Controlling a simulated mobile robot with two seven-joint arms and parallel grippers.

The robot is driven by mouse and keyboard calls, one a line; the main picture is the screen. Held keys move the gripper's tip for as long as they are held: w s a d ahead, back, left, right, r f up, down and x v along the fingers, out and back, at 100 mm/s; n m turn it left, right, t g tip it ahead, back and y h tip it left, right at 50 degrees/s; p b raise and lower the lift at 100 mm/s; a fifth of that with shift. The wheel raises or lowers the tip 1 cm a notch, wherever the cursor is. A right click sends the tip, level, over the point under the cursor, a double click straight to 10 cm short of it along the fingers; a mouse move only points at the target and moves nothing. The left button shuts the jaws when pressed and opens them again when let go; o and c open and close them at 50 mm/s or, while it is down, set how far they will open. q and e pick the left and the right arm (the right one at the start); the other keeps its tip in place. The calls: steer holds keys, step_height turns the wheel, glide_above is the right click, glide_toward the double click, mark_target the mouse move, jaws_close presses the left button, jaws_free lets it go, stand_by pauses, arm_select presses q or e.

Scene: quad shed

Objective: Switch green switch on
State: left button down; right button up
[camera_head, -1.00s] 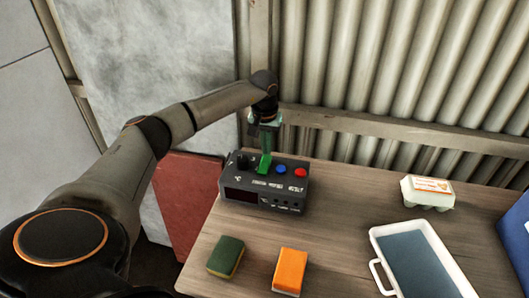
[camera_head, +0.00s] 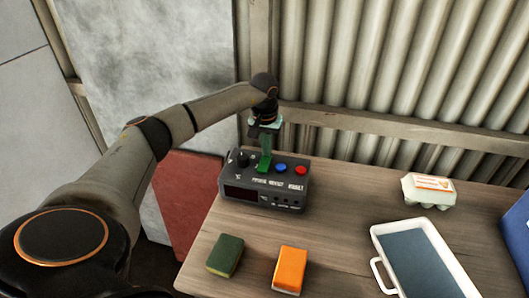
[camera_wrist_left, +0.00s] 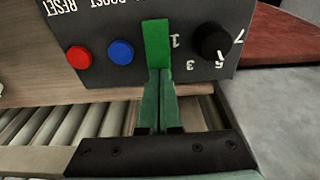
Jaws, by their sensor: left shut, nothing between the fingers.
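The green switch (camera_head: 263,167) is on top of a dark control box (camera_head: 250,197), between a black knob and a blue button. My left gripper (camera_head: 265,152) is over the box from above, with its green fingers shut and nothing between them. In the left wrist view, the green switch (camera_wrist_left: 157,42) shows as an upright green strip. The closed fingertips of my left gripper (camera_wrist_left: 160,72) are at its lower end, touching or very close. The fingers partly cover the switch, and I cannot tell its position. My right gripper is not in view.
On the box are a black knob (camera_wrist_left: 211,41), a blue button (camera_head: 281,167) and a red button (camera_head: 301,170). A green sponge (camera_head: 225,256), an orange sponge (camera_head: 290,270), a white tray (camera_head: 378,229) and an egg carton (camera_head: 428,190) are on the table. A corrugated wall stands behind.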

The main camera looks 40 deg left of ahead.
arm_select(q)
steer(key=shift+f, duration=0.25)
steer(key=shift+r, duration=0.1)
steer(key=shift+r+p, duration=2.8)
steer(key=shift+r, duration=0.7)
steer(key=shift+f, duration=0.1)
